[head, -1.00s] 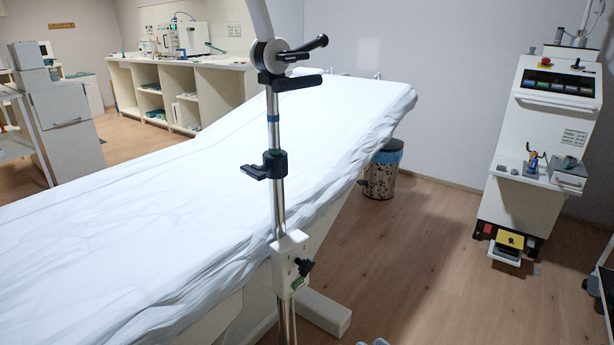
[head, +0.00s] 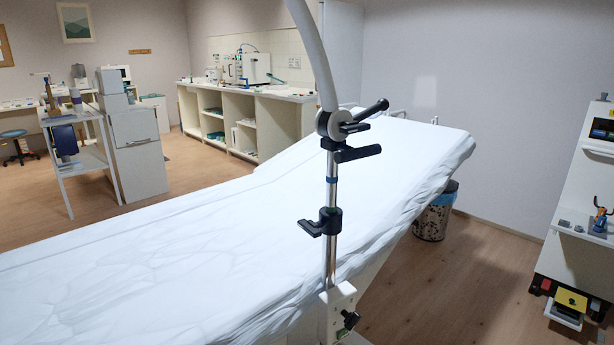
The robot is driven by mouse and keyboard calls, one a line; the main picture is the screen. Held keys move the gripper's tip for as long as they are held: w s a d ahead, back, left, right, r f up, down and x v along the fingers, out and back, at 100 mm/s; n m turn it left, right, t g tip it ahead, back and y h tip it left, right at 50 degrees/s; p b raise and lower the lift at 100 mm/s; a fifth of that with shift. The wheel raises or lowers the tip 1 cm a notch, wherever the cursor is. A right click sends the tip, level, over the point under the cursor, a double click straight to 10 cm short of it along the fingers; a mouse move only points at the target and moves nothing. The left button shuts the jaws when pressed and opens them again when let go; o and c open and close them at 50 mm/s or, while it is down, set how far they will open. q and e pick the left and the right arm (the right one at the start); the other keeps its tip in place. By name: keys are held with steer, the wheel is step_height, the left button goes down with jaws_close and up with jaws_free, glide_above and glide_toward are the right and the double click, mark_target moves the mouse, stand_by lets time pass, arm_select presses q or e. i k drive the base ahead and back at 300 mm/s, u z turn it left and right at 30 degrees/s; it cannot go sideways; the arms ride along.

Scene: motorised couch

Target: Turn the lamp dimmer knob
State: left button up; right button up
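A lamp stand with a shiny metal pole (head: 331,260) rises in front of the couch, right of the picture's middle. A white box (head: 337,308) sits low on the pole, with a dark knob (head: 348,321) on its right side. Higher up are a black clamp with a lever (head: 322,223) and a black joint with a handle (head: 350,122). A white curved arm (head: 313,50) goes up out of view, and the lamp head is not visible. I cannot tell for certain which knob is the dimmer. Neither of my grippers is in view.
The couch (head: 200,230) with a white sheet fills the left and middle, behind the pole. A bin (head: 436,212) stands behind it. A white machine (head: 582,240) is at the right edge. The wooden floor (head: 450,290) between pole and machine is clear.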

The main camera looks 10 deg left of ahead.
mark_target(352, 320)
steer(key=u, duration=1.5)
steer(key=k, duration=0.1)
steer(key=u, duration=2.85)
steer(key=k, duration=0.7)
steer(key=z, duration=2.7)
